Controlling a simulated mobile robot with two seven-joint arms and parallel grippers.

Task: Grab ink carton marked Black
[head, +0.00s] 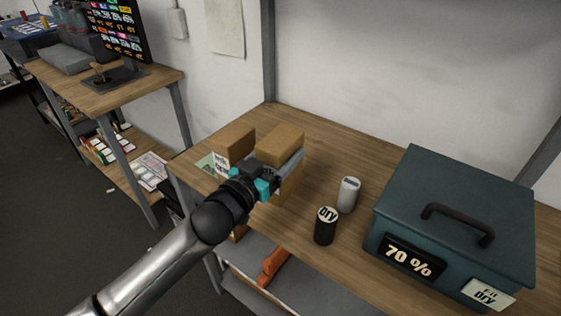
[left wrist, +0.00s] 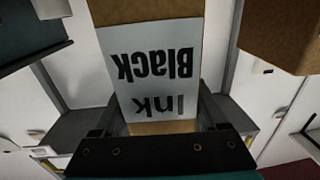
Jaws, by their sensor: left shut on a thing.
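The ink carton (head: 281,143) is a brown box at the back left of the wooden table. In the left wrist view its white label reads "Ink Black" upside down, and the carton (left wrist: 145,12) stands between the two fingers. My left gripper (head: 272,178) is shut on this carton from the front. The gripper hides part of the carton's front in the head view. I cannot tell whether its base touches the table. A second brown carton (head: 235,142) with a white label stands just left of it; its label is partly hidden. My right gripper is not in view.
A black canister marked "Dry" (head: 325,228) and a grey canister (head: 348,194) stand right of the gripper. A teal case (head: 455,200) showing 70 % fills the table's right. An orange thing (head: 273,266) lies on the shelf below. A wall is behind.

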